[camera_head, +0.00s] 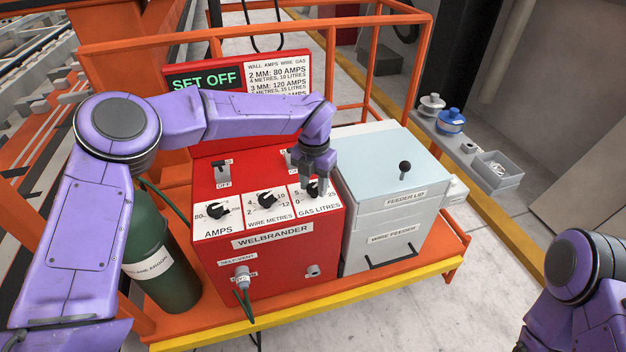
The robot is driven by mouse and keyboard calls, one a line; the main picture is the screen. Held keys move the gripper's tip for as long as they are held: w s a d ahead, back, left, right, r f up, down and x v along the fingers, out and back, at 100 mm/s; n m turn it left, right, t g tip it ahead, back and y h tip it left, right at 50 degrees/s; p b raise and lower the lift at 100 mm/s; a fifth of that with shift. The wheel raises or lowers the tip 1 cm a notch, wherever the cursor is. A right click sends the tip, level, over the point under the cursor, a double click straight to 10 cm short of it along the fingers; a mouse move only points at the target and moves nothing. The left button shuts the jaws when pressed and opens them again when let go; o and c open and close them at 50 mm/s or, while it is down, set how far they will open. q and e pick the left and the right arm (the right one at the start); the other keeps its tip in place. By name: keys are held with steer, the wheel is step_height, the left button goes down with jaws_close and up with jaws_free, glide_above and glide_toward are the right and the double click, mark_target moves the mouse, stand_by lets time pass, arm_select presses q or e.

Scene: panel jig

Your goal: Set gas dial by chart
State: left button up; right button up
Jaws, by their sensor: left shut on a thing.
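The red welder box (270,272), marked WELBRANDER, stands on the orange cart with three black dials on its sloped white panels. The gas litres dial (316,193) is at the right of the row. My left gripper (317,184) points down over it and is shut on its knob, which the fingers partly hide. The wire metres dial (267,199) and amps dial (218,211) are to its left, untouched. The chart (279,78) stands behind, listing amps, metres and litres by wall; my left arm covers its lower lines. My right gripper is out of view.
A grey wire feeder (392,240) with a pale lid and black knob (405,167) stands right of the welder. A green gas cylinder (172,285) stands at the left. A shelf at right holds a bin (497,172).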

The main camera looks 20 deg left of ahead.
mark_target(315, 186)
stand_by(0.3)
arm_select(q)
steer(key=o, duration=0.9)
steer(key=shift+o, duration=0.7)
steer(key=shift+w+f, duration=0.1)
steer(key=shift+w, duration=0.15)
step_height(315, 186, up, 10)
steer(key=b, duration=0.2)
steer(key=shift+r, duration=0.25)
